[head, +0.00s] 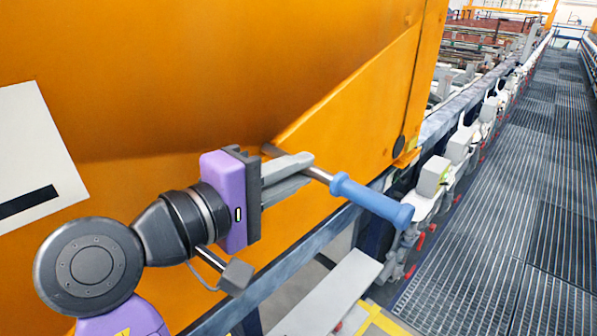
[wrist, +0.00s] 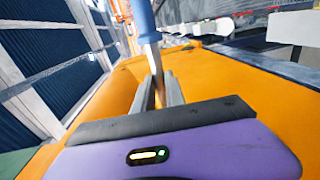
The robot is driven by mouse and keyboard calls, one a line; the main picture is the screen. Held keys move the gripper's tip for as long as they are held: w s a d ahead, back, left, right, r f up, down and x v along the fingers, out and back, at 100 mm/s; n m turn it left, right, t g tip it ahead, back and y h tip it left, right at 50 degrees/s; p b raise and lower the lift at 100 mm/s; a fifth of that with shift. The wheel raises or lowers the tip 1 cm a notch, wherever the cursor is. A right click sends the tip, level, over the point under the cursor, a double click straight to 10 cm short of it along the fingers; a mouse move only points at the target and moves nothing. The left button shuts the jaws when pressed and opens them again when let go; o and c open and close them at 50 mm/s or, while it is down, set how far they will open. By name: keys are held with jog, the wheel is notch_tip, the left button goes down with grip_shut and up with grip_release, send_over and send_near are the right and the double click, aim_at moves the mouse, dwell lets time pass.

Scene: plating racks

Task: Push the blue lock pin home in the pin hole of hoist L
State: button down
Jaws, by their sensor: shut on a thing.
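The lock pin has a blue handle (head: 370,200) and a bare metal shaft. My gripper (head: 292,170) is shut on the shaft, just behind the handle. The handle points right and slightly down, away from the orange panel; a short stretch of shaft shows beyond the fingers at upper left. In the wrist view the blue handle (wrist: 144,14) stands above the closed fingers (wrist: 158,92). The orange hoist body (head: 230,90) fills the left and middle of the head view. A dark round spot (head: 398,145) is on its right part; I cannot tell whether it is the pin hole.
A white sign with a black bar (head: 38,150) is on the orange panel at left. A blue-grey rail (head: 310,240) runs below the gripper. Several white and grey units (head: 433,175) line the grated walkway (head: 530,190), which is clear.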

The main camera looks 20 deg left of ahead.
jog(key=shift+w+a+r, duration=0.1)
jog(key=shift+w+a, duration=0.25)
jog(key=shift+a, duration=0.55)
jog(key=shift+w+a, duration=0.3)
jog(key=shift+a, duration=0.6)
jog(key=c, duration=1.3)
grip_release()
jog(key=shift+s, duration=0.1)
jog(key=b+v, duration=0.2)
jog(key=v, duration=0.5)
jog(key=shift+s+a, duration=0.15)
jog(key=shift+s, duration=0.15)
